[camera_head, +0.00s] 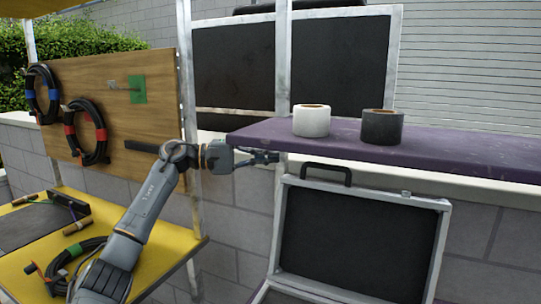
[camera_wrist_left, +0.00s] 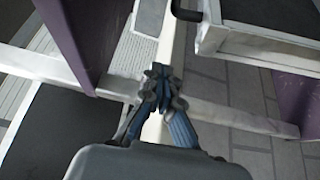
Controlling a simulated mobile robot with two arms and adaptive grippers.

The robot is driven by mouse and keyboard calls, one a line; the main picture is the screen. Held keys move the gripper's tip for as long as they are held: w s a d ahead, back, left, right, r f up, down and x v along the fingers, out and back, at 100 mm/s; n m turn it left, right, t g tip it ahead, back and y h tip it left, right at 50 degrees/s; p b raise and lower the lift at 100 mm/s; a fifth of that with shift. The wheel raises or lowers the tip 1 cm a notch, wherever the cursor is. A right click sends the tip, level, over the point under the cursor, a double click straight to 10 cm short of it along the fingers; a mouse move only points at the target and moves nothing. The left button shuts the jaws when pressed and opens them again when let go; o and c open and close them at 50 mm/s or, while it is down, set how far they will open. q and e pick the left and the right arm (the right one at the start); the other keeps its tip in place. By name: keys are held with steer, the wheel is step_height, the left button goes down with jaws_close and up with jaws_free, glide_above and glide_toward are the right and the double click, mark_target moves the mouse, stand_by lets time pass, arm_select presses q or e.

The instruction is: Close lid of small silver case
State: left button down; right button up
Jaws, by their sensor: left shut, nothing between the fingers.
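The small silver case (camera_head: 362,238) stands at the lower right in the head view, its lid raised upright, with a dark inner panel, a silver frame and a black handle (camera_head: 327,173) on the lid's top edge. Its base is mostly cut off by the bottom of the picture. My left gripper (camera_head: 272,157) is shut and empty, up and left of the lid's top left corner, near the shelf edge and a metal post. The left wrist view shows its closed fingers (camera_wrist_left: 161,88), with a silver-framed lid part (camera_wrist_left: 262,47) at the upper right. My right gripper is not in view.
A purple shelf (camera_head: 360,147) above the case holds a white tape roll (camera_head: 312,120) and a black tape roll (camera_head: 382,126). A vertical metal post (camera_head: 282,60) stands close to my gripper. A yellow table (camera_head: 160,250) and a wooden board (camera_head: 130,80) with coiled cables are at left.

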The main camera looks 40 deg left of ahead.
arm_select(q)
steer(key=d+p, duration=0.1)
steer(key=d, duration=0.2)
steer(key=w+d+p, duration=0.1)
steer(key=d, duration=0.2)
steer(key=shift+w+d+p, duration=0.15)
steer(key=shift+d+p, duration=0.15)
steer(key=shift+d, duration=0.2)
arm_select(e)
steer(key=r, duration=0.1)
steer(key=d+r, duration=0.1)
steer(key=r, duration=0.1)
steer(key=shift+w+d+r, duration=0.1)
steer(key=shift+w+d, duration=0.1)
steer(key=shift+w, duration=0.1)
